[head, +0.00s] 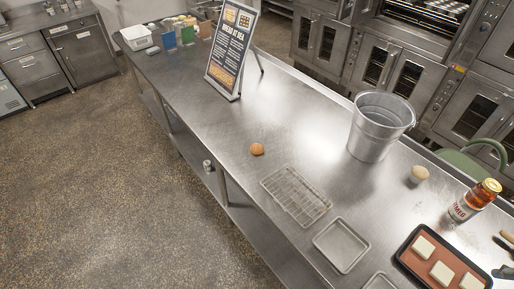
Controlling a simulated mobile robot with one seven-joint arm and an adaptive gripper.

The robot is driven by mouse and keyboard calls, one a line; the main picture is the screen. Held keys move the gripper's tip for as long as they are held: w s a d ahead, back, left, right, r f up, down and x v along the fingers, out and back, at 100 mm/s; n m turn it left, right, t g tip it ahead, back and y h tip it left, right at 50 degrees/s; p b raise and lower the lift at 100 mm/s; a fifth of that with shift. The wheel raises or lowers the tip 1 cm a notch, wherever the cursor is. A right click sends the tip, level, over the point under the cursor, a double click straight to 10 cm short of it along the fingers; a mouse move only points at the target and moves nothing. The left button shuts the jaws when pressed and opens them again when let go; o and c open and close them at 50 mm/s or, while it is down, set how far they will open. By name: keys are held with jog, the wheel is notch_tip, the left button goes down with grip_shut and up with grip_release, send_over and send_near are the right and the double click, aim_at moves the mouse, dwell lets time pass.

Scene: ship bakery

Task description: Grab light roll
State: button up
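A pale, light-coloured roll (419,174) sits on the steel worktable (300,135) at the right, between the metal bucket and a bottle. A second, browner orange-tan roll (257,149) lies on the table nearer the middle, behind a wire rack. Both rolls stand clear of other things. My gripper is not visible in the head view.
A tall metal bucket (380,127) stands left of the pale roll; a red-labelled bottle (474,200) stands right of it. In front are a wire rack (296,195), an empty tray (341,245) and a dark tray (409,258) with pale squares. A sign (231,48) stands farther back.

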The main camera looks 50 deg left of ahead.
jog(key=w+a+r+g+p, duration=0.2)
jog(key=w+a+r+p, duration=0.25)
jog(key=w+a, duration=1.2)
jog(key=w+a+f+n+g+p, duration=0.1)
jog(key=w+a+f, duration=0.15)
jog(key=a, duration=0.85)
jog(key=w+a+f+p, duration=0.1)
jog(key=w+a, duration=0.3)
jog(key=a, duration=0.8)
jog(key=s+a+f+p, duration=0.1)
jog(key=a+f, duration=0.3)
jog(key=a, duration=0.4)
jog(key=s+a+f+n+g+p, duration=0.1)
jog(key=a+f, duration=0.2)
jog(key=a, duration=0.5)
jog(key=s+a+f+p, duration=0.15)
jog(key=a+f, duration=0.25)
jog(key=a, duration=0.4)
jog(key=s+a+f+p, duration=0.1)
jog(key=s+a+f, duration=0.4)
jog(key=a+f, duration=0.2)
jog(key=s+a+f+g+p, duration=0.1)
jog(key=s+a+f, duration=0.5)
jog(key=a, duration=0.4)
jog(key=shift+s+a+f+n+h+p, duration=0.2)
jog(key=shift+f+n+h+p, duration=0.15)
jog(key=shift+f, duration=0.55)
